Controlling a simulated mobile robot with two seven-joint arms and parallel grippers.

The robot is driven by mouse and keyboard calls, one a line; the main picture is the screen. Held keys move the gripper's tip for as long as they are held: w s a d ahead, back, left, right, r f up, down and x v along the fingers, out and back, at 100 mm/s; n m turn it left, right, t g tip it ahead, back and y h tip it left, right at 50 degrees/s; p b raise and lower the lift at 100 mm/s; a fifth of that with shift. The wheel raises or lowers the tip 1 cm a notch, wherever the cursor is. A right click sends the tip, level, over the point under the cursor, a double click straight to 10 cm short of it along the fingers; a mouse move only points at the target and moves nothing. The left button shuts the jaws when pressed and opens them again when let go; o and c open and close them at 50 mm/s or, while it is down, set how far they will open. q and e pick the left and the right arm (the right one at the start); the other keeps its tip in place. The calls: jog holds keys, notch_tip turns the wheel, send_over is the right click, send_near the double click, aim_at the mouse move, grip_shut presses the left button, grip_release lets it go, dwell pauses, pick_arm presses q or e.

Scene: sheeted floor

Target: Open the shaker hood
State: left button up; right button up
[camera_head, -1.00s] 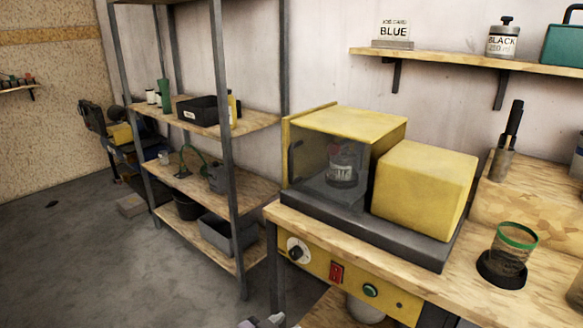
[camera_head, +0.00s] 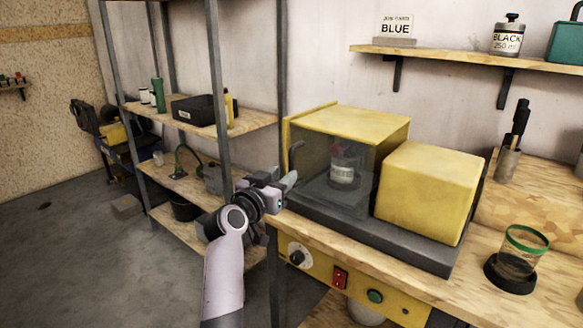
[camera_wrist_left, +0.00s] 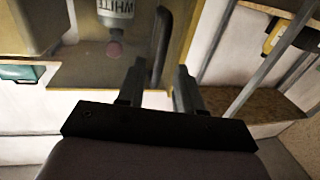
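The shaker hood (camera_head: 348,122) has a yellow top and a dark see-through front, and it looks shut. A dark bar handle (camera_head: 293,158) stands at the front's left edge. Inside is a can (camera_head: 343,172) labelled WHITE. My left gripper (camera_head: 289,183) is just left of the hood, close to the handle's lower end. In the left wrist view, the gripper's two fingers (camera_wrist_left: 158,82) are apart with nothing between them. The dark handle (camera_wrist_left: 163,48) shows beyond the fingertips, roughly in line with the gap. Contact is not visible. My right gripper is out of view.
A yellow housing (camera_head: 428,192) sits right of the hood on the same dark base. A control panel with a red switch (camera_head: 340,278) is below. A metal shelf unit (camera_head: 222,130) stands close behind my left arm. A green-rimmed cup (camera_head: 522,252) stands at the right.

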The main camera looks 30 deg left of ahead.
aim_at(290, 170)
pick_arm(q)
jog(key=shift+w+a, duration=0.15)
jog(key=shift+w, duration=1.25)
jog(key=shift+w+a, duration=0.15)
jog(key=shift+w, duration=1.2)
grip_shut()
